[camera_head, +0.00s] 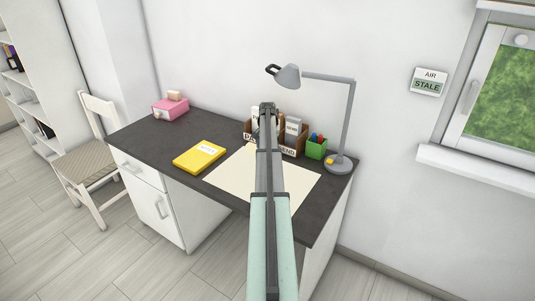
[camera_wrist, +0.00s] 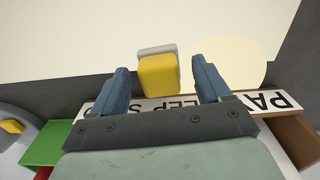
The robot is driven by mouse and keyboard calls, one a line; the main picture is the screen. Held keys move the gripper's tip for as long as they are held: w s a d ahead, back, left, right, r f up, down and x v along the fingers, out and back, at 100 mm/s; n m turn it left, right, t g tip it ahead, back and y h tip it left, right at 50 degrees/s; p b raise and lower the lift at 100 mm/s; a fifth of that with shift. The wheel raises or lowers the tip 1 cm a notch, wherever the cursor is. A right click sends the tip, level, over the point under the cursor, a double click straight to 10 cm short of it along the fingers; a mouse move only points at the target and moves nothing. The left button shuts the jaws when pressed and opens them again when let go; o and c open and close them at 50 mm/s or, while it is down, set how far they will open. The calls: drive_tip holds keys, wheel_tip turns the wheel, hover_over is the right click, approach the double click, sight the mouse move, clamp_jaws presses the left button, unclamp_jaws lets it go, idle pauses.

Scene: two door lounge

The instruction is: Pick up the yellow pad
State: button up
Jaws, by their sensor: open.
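A yellow pad (camera_head: 200,156) with a white label lies flat on the dark desk, left of the cream desk mat (camera_head: 226,176) in the head view. My gripper (camera_head: 267,108) is at the back of the desk by the letter organizer, right of this pad and apart from it. In the wrist view my gripper (camera_wrist: 159,68) is open, with blue-grey fingers spread. A small yellow block (camera_wrist: 159,76) with a grey-white edge shows between the fingers. My arm hides that block in the head view, and I cannot tell whether the fingers touch it.
The brown organizer (camera_head: 299,141) and green pen cup (camera_head: 316,149) stand at the back. The grey lamp (camera_head: 338,164) rises at the right. A pink box (camera_head: 170,109) sits at the left end of the desk. A chair (camera_head: 86,166) stands to the left. The desk mat's visible surface is clear.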

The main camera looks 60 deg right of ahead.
drive_tip(key=shift+f, duration=0.2)
drive_tip(key=c, duration=1.1)
drive_tip(key=shift+o, duration=0.2)
drive_tip(key=shift+a+r, duration=0.3)
drive_tip(key=shift+r, duration=0.3)
wheel_tip(320, 180, up, 6)
drive_tip(key=shift+d+f, duration=0.1)
drive_tip(key=shift+f, duration=0.15)
drive_tip(key=shift+a+r, duration=0.25)
drive_tip(key=shift+a, duration=0.45)
drive_tip(key=a, duration=1.8)
drive_tip(key=shift+a, duration=0.15)
